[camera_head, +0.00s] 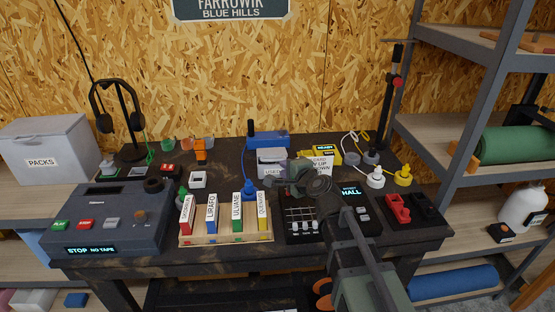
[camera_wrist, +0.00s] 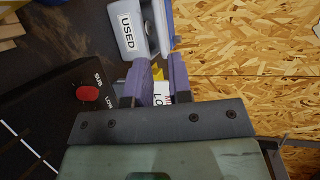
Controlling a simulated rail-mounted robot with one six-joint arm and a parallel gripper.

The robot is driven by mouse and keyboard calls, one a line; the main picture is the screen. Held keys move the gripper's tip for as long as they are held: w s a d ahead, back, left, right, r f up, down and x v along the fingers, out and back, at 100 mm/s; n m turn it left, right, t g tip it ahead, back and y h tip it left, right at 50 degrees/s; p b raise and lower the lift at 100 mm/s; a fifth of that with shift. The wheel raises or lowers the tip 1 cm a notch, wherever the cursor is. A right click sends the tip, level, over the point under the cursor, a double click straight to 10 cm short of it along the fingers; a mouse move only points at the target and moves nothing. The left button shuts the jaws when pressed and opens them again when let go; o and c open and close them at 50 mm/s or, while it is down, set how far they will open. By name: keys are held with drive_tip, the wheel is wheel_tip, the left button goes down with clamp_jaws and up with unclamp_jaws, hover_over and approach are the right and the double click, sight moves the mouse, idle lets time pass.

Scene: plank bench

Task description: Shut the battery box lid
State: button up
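No box in view is labelled as a battery box, so I cannot tell which one the task means. A white box marked USED (camera_head: 270,163) stands at the middle back of the bench; it also shows at the top of the wrist view (camera_wrist: 128,35). A closed white box marked PACKS (camera_head: 45,152) stands at the far left. My gripper (camera_wrist: 160,68) is over the bench near the USED box. Its two fingers are a little apart, with nothing seen between them but background. In the head view my gripper's body (camera_head: 300,172) hides its fingertips and part of what lies behind.
A black mixer panel (camera_head: 293,238) lies beneath my gripper. A wooden rack (camera_head: 225,239) with several labelled coloured blocks and a grey tape deck (camera_head: 110,225) are to its left. A blue object (camera_head: 268,139) and a yellow box (camera_head: 332,155) stand at the back. Grey shelving (camera_head: 450,45) rises at right.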

drive_tip(key=shift+v, duration=1.1)
drive_tip(key=shift+r, duration=0.1)
drive_tip(key=shift+c, duration=0.9)
drive_tip(key=r+p, duration=0.2)
drive_tip(key=a+r+p, duration=0.1)
drive_tip(key=r+p, duration=0.3)
drive_tip(key=shift+w+a, duration=0.3)
drive_tip(key=shift+w, duration=0.05)
clamp_jaws()
drive_tip(key=w+a+r+n+g+h+p, duration=0.1)
drive_tip(key=w+a+r+n+g+p, duration=0.2)
drive_tip(key=w+a+r+g+p, duration=1.2)
drive_tip(key=m+t+h+p, duration=0.3)
drive_tip(key=m+h+p, duration=0.1)
drive_tip(key=h+p, duration=0.25)
hover_over(273, 153)
drive_tip(key=s+a, duration=0.2)
wheel_tip(273, 153, down, 7)
drive_tip(key=s+d+m+g, duration=0.1)
drive_tip(key=s+d+m, duration=0.1)
drive_tip(key=shift+h, duration=0.35)
drive_tip(key=f+b, duration=0.9)
drive_tip(key=s+f+b, duration=0.1)
drive_tip(key=f+b, duration=0.4)
drive_tip(key=shift+d+f, duration=0.1)
drive_tip(key=shift+d, duration=0.15)
